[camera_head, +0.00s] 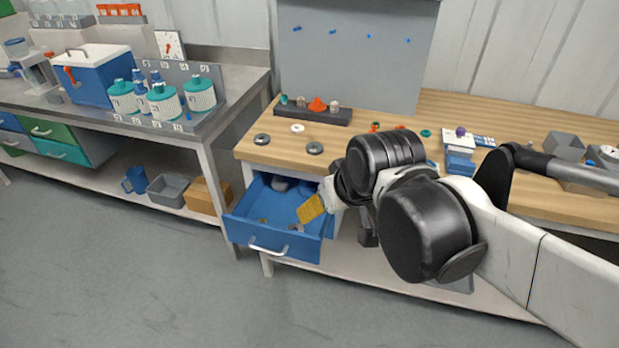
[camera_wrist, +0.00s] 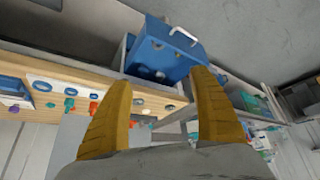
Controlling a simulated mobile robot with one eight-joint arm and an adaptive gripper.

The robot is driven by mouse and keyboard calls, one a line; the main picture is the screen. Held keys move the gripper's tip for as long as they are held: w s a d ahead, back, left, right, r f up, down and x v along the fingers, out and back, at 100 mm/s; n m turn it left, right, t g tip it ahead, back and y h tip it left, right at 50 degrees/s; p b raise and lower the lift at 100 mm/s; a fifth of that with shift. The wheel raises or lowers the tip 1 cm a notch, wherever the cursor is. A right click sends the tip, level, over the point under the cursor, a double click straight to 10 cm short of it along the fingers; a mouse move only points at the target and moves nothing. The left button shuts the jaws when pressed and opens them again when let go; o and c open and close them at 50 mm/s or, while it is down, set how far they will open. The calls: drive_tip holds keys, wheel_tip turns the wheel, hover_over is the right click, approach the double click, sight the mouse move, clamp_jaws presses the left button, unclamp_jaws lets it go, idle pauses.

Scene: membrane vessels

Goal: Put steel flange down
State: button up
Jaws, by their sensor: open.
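Two dark grey metal rings, which look like steel flanges, lie flat on the wooden bench: one at the left corner (camera_head: 262,139) and one nearer the front edge (camera_head: 314,148). A grey ring also shows near the bench edge in the wrist view (camera_wrist: 170,107). My gripper (camera_head: 311,209) has yellow fingers and is over the open blue drawer (camera_head: 240,226). In the wrist view my gripper (camera_wrist: 165,95) has its fingers wide apart with nothing held between them. The drawer (camera_wrist: 182,62) lies beyond the fingertips and holds small grey items, too small to identify.
A white ring (camera_head: 297,128) and a dark rack of small parts (camera_head: 310,112) are on the wooden bench (camera_head: 245,150). A steel bench (camera_head: 225,98) with teal-capped bottles is at the left. The floor in front is clear.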

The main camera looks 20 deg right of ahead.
drive_tip(key=shift+m+t, duration=0.4)
drive_tip(key=shift+m, duration=0.2)
drive_tip(key=s, duration=0.5)
drive_tip(key=shift+c, duration=0.2)
idle(0.4)
